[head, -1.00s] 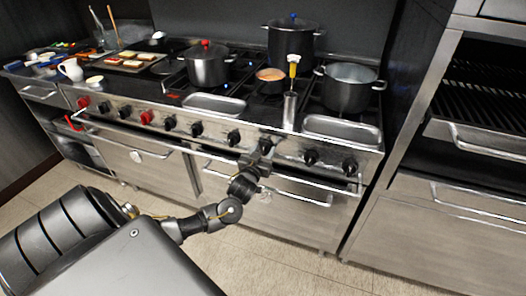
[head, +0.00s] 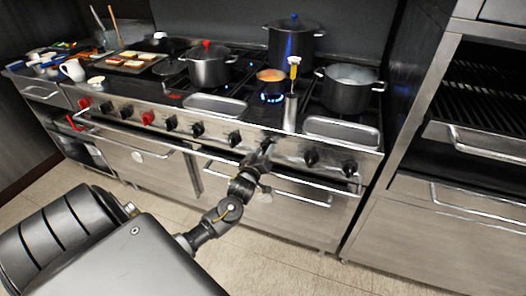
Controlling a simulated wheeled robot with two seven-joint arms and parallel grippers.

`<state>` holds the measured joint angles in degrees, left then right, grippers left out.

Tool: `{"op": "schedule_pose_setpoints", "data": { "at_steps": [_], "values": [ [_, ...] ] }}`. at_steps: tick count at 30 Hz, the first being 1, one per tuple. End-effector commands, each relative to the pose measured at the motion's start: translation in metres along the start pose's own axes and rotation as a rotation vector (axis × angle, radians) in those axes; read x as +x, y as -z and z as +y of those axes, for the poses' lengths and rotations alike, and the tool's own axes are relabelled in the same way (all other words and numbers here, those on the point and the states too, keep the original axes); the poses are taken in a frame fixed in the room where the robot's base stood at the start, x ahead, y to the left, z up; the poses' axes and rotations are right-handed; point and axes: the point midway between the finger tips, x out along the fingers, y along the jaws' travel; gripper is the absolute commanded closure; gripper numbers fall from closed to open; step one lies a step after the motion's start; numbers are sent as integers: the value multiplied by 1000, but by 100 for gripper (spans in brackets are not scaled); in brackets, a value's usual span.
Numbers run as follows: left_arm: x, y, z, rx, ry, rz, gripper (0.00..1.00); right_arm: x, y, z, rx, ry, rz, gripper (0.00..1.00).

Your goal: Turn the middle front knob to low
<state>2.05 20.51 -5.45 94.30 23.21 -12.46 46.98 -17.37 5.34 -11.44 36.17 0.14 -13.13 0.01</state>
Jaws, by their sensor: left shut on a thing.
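The steel range (head: 290,152) has a row of black and red knobs along its front. My left gripper (head: 265,147) is at the front panel, shut on a black knob below the small copper-coloured pan. The gripper hides most of that knob, so its pointer cannot be read. A blue flame (head: 271,98) burns under the small pan (head: 271,76). Other black knobs stand at the left (head: 235,138) and right (head: 311,157) of my gripper. My right gripper is not in view.
A yellow-handled utensil (head: 293,70) stands upright near the small pan. An oven handle rail (head: 300,192) runs below the knobs.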

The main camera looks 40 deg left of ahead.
Motion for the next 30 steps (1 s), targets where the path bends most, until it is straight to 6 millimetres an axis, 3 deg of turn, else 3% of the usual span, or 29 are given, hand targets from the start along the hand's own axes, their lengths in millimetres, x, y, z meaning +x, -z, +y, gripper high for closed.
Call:
{"op": "schedule_pose_setpoints", "data": {
  "at_steps": [21,22,27,30],
  "values": [
    [0,1,-1,-91,0,1,76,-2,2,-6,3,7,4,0],
    [0,1,-1,-91,0,1,52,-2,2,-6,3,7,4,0],
    [0,0,-1,-90,0,1,32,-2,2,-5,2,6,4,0],
    [0,0,-1,-90,0,1,32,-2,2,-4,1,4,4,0]
  ]
}}
